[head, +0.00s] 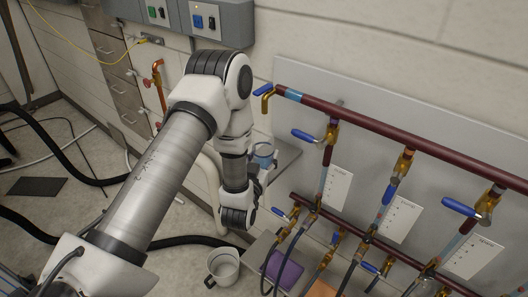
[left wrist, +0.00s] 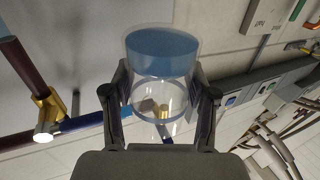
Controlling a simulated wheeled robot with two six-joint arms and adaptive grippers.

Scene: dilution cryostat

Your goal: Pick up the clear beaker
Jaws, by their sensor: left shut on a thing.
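The clear beaker (left wrist: 163,70) with blue contents sits between the two fingers of my left gripper (left wrist: 160,92) in the left wrist view. The fingers press on its sides, and the gripper is shut on it. In the head view the beaker (head: 263,152) shows small beside my left arm, in front of the wall, partly hidden by the arm. I cannot tell from these views whether its base touches the shelf. My right gripper is not in view.
A grey shelf (head: 286,155) juts from the wall near the beaker. Dark red pipes (head: 380,128) with blue-handled valves (head: 462,207) run to the right. A white pot (head: 222,266) stands below. Black hoses (head: 60,165) cross the floor at left.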

